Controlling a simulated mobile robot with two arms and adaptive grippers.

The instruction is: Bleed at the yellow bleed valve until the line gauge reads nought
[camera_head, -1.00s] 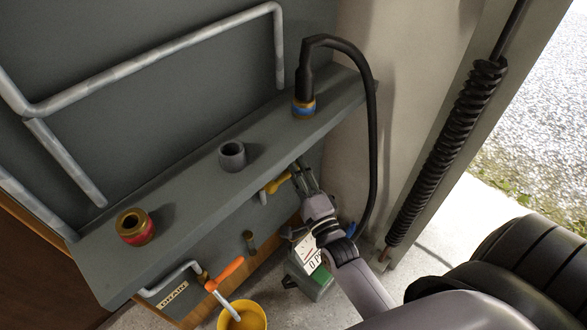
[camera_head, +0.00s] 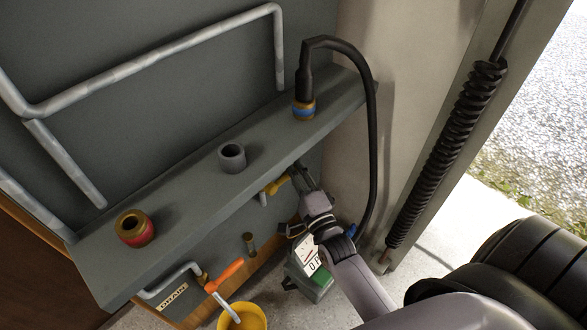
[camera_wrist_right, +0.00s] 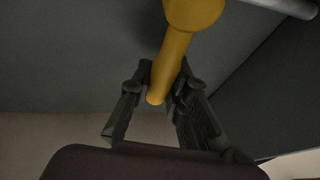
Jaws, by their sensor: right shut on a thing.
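The yellow bleed valve (camera_head: 277,186) sits under the front edge of the grey shelf, with a short pale spout below it. My right gripper (camera_head: 300,175) is shut on the end of its yellow lever. The right wrist view shows the lever (camera_wrist_right: 167,72) between the two dark fingers (camera_wrist_right: 160,92). The line gauge (camera_head: 307,255) has a white face on a grey-green box below the valve. My right wrist partly covers it; a 0 shows at its lower edge, but the needle and full reading cannot be made out. My left gripper is not in view.
On the shelf (camera_head: 190,190) stand a red-ringed socket (camera_head: 134,229), a grey socket (camera_head: 232,156) and a blue-ringed coupling (camera_head: 304,108) with a black hose. Below are an orange-handled drain valve (camera_head: 224,275) and a yellow bucket (camera_head: 243,318). A coiled black hose (camera_head: 446,150) hangs right.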

